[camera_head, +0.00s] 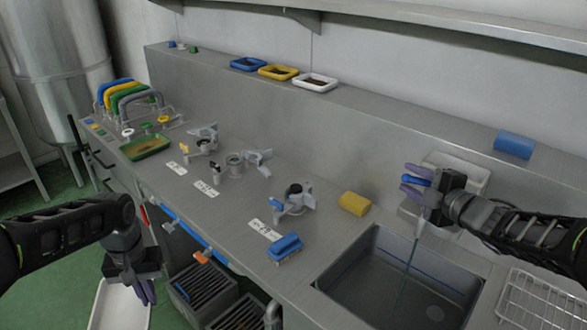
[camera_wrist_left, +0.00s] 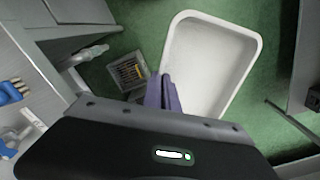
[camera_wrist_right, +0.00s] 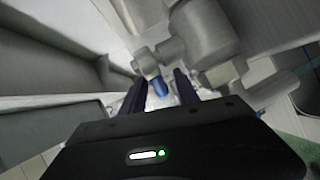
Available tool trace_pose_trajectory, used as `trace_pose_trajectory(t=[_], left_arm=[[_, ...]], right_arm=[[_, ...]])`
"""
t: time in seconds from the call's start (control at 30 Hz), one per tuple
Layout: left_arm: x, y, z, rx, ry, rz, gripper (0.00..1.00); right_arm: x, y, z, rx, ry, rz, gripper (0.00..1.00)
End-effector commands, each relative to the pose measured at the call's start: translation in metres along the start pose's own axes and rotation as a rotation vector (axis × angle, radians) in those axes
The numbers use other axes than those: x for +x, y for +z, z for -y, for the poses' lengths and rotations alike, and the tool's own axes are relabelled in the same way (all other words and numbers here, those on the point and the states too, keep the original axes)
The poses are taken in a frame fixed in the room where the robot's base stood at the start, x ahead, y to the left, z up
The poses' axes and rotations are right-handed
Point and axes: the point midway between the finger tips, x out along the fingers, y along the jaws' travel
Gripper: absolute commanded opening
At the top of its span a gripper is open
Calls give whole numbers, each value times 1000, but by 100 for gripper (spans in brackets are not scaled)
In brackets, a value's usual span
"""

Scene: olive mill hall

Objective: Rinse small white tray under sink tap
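A white tray (camera_head: 122,306) is at the lower left of the head view, over the green floor in front of the counter. It fills much of the left wrist view (camera_wrist_left: 212,65). My left gripper (camera_head: 147,291) has its purple fingers close together at the tray's rim and appears shut on it. My right gripper (camera_head: 414,180) is at the tap above the sink (camera_head: 385,285). Its fingers stand apart on either side of the blue tap lever (camera_wrist_right: 160,87), with gaps visible. A thin stream, apparently water, falls into the sink. The tap body is partly hidden.
A yellow sponge (camera_head: 354,203) and a blue brush (camera_head: 286,247) lie left of the sink. A wire rack (camera_head: 540,300) is to its right. Metal fittings and a green tray (camera_head: 146,146) occupy the counter's left. Dark crates (camera_head: 195,285) stand below the counter.

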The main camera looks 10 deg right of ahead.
Motion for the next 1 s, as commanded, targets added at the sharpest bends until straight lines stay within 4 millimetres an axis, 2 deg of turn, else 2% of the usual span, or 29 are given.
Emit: trace_pose_trajectory(t=[0.27, 0.7, 1.0], left_arm=[[0, 0, 0, 0, 0, -1, 0], [0, 0, 0, 0, 0, -1, 0], [0, 0, 0, 0, 0, -1, 0]], right_arm=[[1, 0, 0, 0, 0, 0, 37], [1, 0, 0, 0, 0, 0, 1], [1, 0, 0, 0, -1, 0, 0]])
